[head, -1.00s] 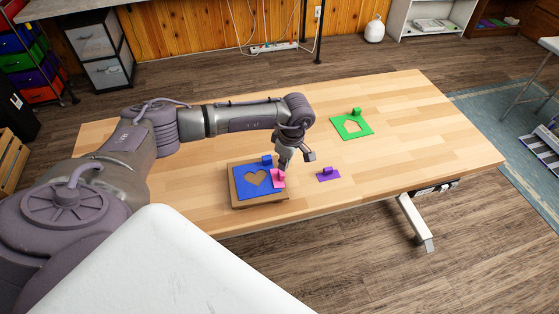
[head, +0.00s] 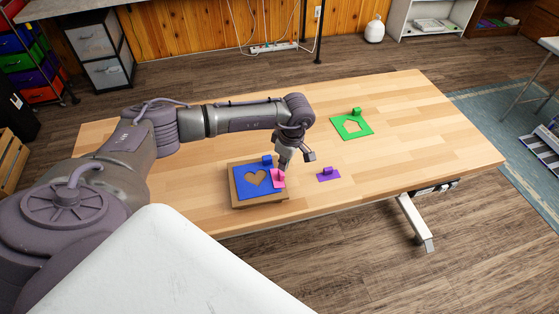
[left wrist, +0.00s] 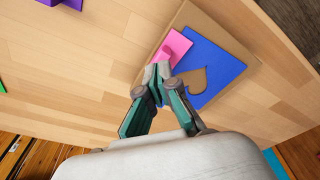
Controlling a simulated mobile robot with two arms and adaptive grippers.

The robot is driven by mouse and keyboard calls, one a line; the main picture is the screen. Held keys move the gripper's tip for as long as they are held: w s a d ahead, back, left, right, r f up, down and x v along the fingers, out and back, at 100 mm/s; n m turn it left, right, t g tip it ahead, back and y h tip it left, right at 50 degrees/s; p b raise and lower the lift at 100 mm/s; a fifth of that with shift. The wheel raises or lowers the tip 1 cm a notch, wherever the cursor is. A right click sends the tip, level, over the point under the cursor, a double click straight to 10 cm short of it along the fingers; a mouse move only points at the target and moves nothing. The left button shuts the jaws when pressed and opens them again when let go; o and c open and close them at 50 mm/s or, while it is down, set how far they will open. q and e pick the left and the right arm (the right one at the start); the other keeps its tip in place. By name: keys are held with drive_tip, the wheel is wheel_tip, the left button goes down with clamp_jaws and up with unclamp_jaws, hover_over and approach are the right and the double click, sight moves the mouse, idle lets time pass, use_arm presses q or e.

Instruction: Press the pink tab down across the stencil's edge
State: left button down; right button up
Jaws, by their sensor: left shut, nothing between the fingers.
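The blue stencil (head: 246,184) with a heart-shaped cut-out lies on a brown board (head: 261,204) near the table's front edge. It also shows in the left wrist view (left wrist: 217,68). The pink tab (head: 278,179) lies across the stencil's right edge, partly over the brown board. It has a small raised pink block and also shows in the left wrist view (left wrist: 177,45). My left gripper (head: 284,167) is shut and empty, with its fingertips at the pink tab's block; whether they touch it I cannot tell. My right gripper is not in view.
A purple tab (head: 328,175) with a raised block lies just right of the board. A green stencil (head: 351,127) with a house-like cut-out and a green block lies farther back. The table's (head: 430,135) right side is clear.

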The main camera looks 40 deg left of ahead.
use_arm(q)
drive_tip(key=shift+f+b, duration=1.15)
drive_tip(key=shift+f, duration=0.15)
drive_tip(key=shift+r, duration=0.15)
wheel_tip(320, 180, up, 9)
drive_tip(key=p, duration=0.6)
idle(0.6)
